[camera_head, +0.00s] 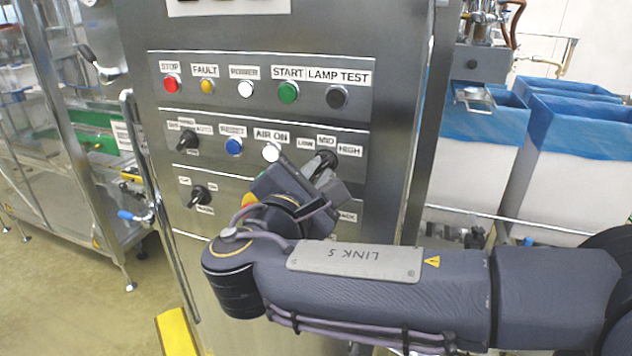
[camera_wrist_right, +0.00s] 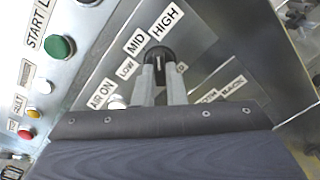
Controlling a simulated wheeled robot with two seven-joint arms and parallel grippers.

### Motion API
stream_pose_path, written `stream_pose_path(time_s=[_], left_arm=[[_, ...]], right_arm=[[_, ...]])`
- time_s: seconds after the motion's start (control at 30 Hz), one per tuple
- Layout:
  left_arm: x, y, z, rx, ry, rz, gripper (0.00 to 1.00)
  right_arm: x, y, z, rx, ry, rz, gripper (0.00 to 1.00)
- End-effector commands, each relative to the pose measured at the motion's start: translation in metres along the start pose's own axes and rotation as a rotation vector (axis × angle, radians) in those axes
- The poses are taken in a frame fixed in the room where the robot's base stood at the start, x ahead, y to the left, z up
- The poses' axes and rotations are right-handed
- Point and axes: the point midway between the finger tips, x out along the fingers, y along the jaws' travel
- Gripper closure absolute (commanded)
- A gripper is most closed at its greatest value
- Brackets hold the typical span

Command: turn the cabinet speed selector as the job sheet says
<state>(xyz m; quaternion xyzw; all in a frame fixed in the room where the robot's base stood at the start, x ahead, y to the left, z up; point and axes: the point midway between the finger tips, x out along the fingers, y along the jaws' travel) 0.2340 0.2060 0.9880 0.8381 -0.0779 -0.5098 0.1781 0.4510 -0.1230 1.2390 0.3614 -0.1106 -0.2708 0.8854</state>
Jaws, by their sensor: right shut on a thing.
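The speed selector is a black knob (camera_wrist_right: 158,55) with LOW, MID and HIGH labels around it on the steel cabinet panel. In the head view the knob (camera_head: 328,158) is partly hidden by my gripper. My right gripper (camera_wrist_right: 160,74) is shut on the knob, one pale finger on each side. In the head view my right gripper (camera_head: 321,170) reaches it from below. A light mark shows on the knob, but I cannot tell for sure which label it points to. My left gripper is not in view. No readable job sheet shows; a white-edged plate (camera_head: 230,7) at the cabinet top is cut off.
Above the selector is a row with a red STOP button (camera_head: 171,84), a green START button (camera_head: 288,92) and a black LAMP TEST button (camera_head: 336,96). Other black selectors (camera_head: 187,141) sit to the left. Blue-lined boxes (camera_head: 570,125) stand at the right.

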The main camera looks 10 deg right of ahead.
Motion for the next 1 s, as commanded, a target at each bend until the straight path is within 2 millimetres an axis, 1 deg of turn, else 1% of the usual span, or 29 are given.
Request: stream_pose_path(time_s=[0.5,0.53,0.7,1.0], left_arm=[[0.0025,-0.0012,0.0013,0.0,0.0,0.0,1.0],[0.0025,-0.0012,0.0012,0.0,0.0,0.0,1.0],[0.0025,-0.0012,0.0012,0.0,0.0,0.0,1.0],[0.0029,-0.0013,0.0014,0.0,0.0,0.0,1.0]], right_arm=[[-0.0003,-0.0004,-0.0005,0.027,0.001,-0.001,1.0],[-0.0003,-0.0004,-0.0005,0.027,0.001,-0.001,0.88],[-0.0002,-0.0003,-0.0004,0.026,0.001,-0.001,0.67],[-0.0024,-0.0001,-0.0005,0.026,0.001,0.0,0.67]])
